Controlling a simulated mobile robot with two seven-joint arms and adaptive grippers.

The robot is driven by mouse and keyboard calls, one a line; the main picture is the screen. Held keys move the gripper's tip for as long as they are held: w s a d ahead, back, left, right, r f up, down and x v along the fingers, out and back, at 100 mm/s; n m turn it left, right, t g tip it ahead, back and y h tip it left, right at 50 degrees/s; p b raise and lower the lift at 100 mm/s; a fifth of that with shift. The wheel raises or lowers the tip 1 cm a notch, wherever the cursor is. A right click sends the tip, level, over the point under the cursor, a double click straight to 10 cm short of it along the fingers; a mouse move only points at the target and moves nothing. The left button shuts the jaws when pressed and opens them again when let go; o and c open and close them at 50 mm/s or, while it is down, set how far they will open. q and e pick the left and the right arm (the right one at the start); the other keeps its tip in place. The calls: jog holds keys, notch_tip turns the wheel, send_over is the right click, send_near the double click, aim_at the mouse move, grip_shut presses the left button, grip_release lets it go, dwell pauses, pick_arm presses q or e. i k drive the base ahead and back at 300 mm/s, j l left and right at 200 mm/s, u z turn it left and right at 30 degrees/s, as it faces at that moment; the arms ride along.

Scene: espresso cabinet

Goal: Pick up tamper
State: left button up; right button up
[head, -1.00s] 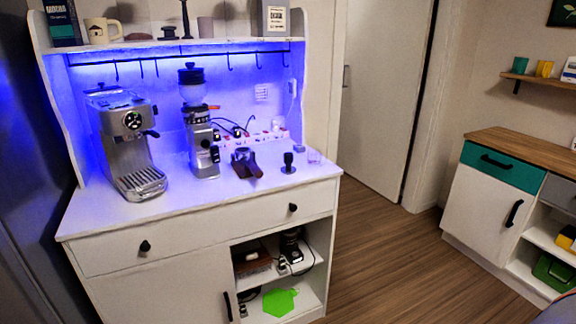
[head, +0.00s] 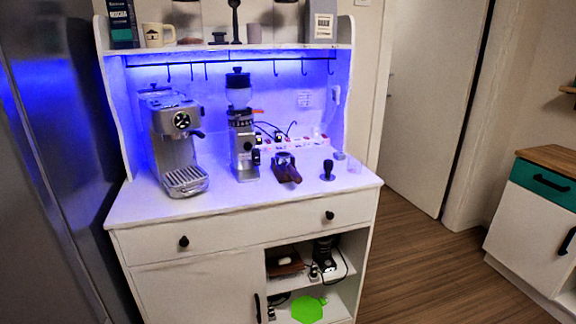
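The tamper (head: 328,170), small and black with a knob handle, stands upright on the white cabinet top (head: 240,204), near its right end. A portafilter (head: 286,168) with a dark handle lies to its left. A small clear cup (head: 354,165) is just to its right. Neither of my grippers shows in the head view.
A silver espresso machine (head: 178,142) and a coffee grinder (head: 242,130) stand further left on the top. A power strip (head: 300,142) with cables lies behind. A steel fridge (head: 50,180) stands at the left. Wooden floor (head: 420,270) is open to the right of the cabinet.

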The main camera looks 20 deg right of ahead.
aim_at(329, 164)
jog(key=i+l+u, duration=0.2)
jog(key=l, duration=0.35)
jog(key=i+l+u, duration=0.25)
jog(key=l, duration=0.3)
jog(key=l+u, duration=0.2)
jog(key=l, duration=0.35)
jog(key=l+u, duration=0.2)
jog(key=l, duration=0.4)
jog(key=i, duration=0.05)
